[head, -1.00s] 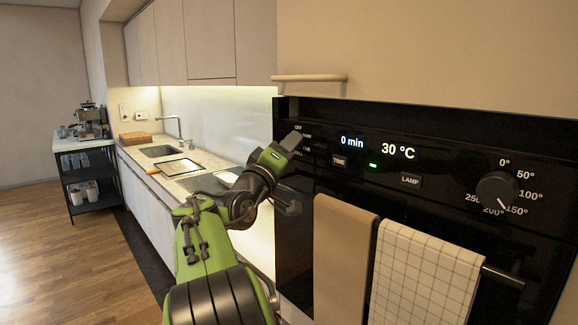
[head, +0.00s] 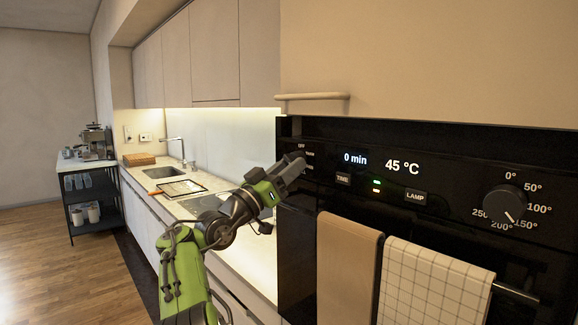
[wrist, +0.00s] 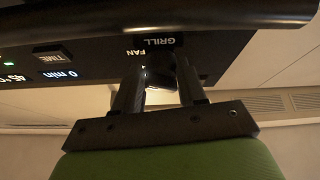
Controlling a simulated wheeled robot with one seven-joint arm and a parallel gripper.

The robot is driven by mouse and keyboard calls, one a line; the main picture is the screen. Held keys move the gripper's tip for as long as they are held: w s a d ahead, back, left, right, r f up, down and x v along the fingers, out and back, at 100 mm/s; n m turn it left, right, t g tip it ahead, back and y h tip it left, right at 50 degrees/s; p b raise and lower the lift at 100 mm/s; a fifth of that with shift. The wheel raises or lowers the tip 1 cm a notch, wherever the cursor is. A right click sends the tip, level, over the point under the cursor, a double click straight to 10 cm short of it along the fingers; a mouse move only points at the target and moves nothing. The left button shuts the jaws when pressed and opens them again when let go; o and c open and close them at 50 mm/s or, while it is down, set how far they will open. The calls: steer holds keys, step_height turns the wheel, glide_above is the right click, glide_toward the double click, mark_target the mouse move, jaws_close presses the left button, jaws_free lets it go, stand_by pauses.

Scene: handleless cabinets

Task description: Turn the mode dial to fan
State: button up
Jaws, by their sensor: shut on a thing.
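The black oven panel (head: 440,178) fills the right of the head view. The mode dial (wrist: 160,76) shows in the wrist view between my two fingers, dark and partly covered by them. The labels GRILL (wrist: 161,41) and FAN (wrist: 134,52) are printed beside it. A small pale mark on the dial's edge lies close to FAN. My gripper (head: 293,166) is at the panel's left end, shut on the dial. In the head view my gripper hides the dial, and OFF (head: 301,146) shows just above it.
The temperature dial (head: 504,204) is at the panel's right, with the TIME button (head: 343,178) and LAMP button (head: 415,197) between. A brown towel (head: 346,270) and a checked towel (head: 432,285) hang on the oven's bar. A counter (head: 205,190) with a sink runs behind my arm.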

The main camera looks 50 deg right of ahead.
steer(key=shift+r+m+g, duration=0.25)
steer(key=shift+m+g, duration=0.25)
steer(key=o, duration=1)
steer(key=shift+w+f, duration=0.1)
steer(key=shift+w, duration=0.05)
steer(key=b+v, duration=0.3)
steer(key=v, duration=1.2)
steer(key=shift+a+f+b, duration=0.15)
steer(key=shift+a+b, duration=0.2)
steer(key=shift+b, duration=0.05)
